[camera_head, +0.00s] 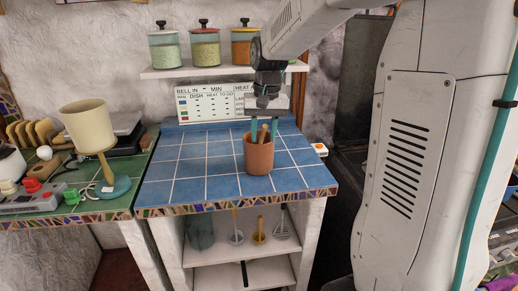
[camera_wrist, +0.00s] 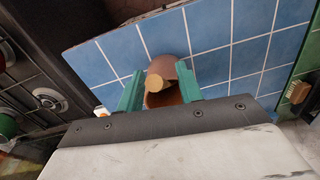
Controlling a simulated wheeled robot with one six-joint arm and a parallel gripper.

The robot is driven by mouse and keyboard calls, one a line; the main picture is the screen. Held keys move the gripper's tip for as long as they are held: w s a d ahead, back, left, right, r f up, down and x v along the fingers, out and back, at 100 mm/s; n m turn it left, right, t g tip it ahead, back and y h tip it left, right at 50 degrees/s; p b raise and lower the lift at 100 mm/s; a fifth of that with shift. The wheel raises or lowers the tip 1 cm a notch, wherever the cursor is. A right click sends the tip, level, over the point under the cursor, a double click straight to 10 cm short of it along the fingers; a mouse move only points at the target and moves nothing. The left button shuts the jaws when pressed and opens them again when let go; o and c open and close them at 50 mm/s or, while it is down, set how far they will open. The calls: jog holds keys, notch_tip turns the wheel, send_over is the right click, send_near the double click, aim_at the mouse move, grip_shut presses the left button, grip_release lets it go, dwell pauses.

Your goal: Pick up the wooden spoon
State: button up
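A terracotta pot (camera_head: 258,159) stands on the blue tiled counter and also shows in the wrist view (camera_wrist: 167,65). A wooden handle (camera_head: 263,134), likely the wooden spoon, sticks up from it, its pale round end (camera_wrist: 157,84) showing in the wrist view. A second, darker piece seems to stand beside it. The lower part of the spoon is hidden inside the pot. My gripper (camera_head: 264,137) points down over the pot. Its two teal fingers (camera_wrist: 160,72) are apart, one on each side of the wooden end, with gaps visible.
The blue tiled counter (camera_head: 205,170) is otherwise clear around the pot. A shelf (camera_head: 215,71) with several lidded jars hangs behind. A lamp (camera_head: 92,135) stands on the green counter at left.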

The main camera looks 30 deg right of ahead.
grip_shut()
